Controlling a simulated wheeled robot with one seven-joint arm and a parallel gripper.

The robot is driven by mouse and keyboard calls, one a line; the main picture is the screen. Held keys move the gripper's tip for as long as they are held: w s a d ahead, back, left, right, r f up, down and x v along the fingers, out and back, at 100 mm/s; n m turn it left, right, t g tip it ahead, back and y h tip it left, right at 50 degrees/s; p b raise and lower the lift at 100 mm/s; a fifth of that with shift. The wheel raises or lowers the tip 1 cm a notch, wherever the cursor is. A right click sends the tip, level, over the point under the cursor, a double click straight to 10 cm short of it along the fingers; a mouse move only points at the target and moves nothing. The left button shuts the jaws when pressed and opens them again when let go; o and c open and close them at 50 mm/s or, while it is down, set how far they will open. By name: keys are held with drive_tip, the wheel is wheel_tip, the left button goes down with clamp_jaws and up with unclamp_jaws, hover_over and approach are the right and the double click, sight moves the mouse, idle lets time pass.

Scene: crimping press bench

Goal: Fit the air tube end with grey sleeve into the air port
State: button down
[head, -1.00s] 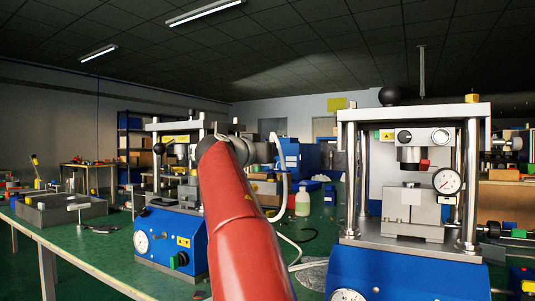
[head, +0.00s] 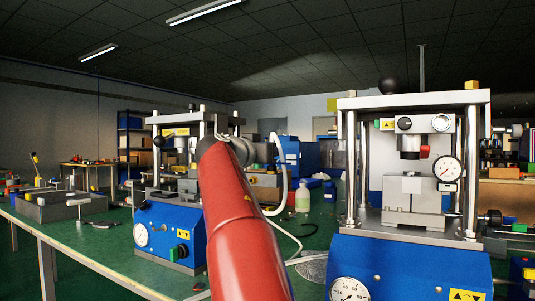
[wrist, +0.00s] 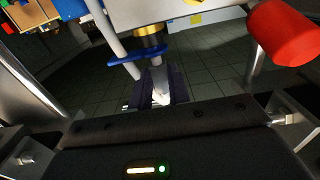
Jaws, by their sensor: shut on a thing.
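In the wrist view, my gripper (wrist: 162,98) is shut on the white air tube (wrist: 160,82), close to its end. The held end points up the picture toward a fitting with a blue collar (wrist: 148,53) and a brass and black body (wrist: 149,34), which looks like the air port. It sits under a pale plate. The tube end appears close to the collar; I cannot tell whether they touch. In the head view, the white tube (head: 285,180) loops down right of my red arm, which hides my gripper near the left press.
The left blue press (head: 160,220) stands partly behind my arm. A second blue press (head: 410,260) stands at right. A red knob (wrist: 284,32) is at upper right in the wrist view. A grey tray (head: 60,207) and a translucent bottle (head: 302,197) stand farther off.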

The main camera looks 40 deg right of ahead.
drive_tip(key=shift+f+b, duration=0.5)
drive_tip(key=shift+f, duration=0.1)
drive_tip(key=c, duration=1.3)
unclamp_jaws()
drive_tip(key=shift+o, duration=0.2)
drive_tip(key=b+v, duration=0.2)
drive_tip(key=v, duration=0.5)
drive_tip(key=shift+a, duration=0.4)
drive_tip(key=shift+s, duration=0.15)
drive_tip(key=s+a+f+n+y+p, duration=0.2)
drive_tip(key=s+a+f+n+y, duration=0.2)
drive_tip(key=s+a+f, duration=0.4)
drive_tip(key=s+a+f+n+g+y+p, duration=0.1)
drive_tip(key=s+a+f+n+y, duration=0.4)
drive_tip(key=f, duration=1.3)
drive_tip(key=s+a+f+n+y+p, duration=0.4)
drive_tip(key=s+a+f+y, duration=0.3)
drive_tip(key=s+a+f, duration=0.4)
drive_tip(key=shift+s+a+f+y, duration=0.25)
drive_tip(key=shift+a+f, duration=0.2)
drive_tip(key=shift+f, duration=0.45)
